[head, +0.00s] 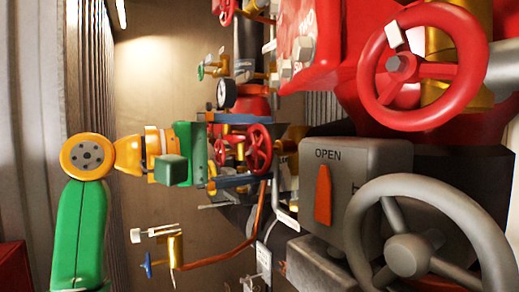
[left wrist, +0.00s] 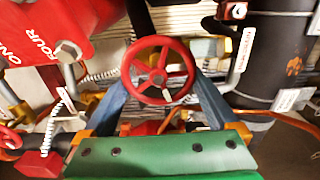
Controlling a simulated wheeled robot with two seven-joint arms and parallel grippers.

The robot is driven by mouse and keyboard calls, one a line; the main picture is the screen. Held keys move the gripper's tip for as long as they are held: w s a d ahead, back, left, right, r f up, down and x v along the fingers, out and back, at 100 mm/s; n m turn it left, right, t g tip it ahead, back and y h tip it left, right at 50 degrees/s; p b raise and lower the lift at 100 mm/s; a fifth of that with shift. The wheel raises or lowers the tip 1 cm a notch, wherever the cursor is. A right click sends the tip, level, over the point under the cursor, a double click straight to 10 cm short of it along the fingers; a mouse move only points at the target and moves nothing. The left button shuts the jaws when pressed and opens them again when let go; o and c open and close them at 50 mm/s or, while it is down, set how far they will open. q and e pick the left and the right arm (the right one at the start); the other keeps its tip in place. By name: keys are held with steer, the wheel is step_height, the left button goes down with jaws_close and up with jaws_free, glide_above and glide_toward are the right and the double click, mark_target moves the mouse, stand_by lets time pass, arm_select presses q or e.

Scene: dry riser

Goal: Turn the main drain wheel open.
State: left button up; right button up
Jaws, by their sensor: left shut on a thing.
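A small red spoked handwheel (head: 258,148) is in the middle of the head view, with my left gripper (head: 262,149) around it. In the left wrist view the handwheel (left wrist: 160,70) faces me, and the two blue-grey fingers of my left gripper (left wrist: 161,80) press on its rim from both sides. A pale mark is on its lower rim. My left gripper is shut on this handwheel. I cannot read a label naming it the main drain wheel. My right gripper is in neither view.
A large grey handwheel (head: 430,240) and a grey box with an orange pointer marked OPEN (head: 323,195) are near, at right. A large red handwheel (head: 422,65) is above them. A pressure gauge (head: 227,94) and an orange pipe (head: 225,255) are close to my left gripper.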

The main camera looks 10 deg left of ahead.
mark_target(248, 152)
arm_select(q)
steer(key=shift+f, duration=0.2)
steer(key=o, duration=1)
steer(key=b+v, duration=0.3)
steer(key=v, duration=0.4)
steer(key=shift+s+a+r, duration=0.1)
steer(key=shift+s+a, duration=0.05)
steer(key=shift+s, duration=0.05)
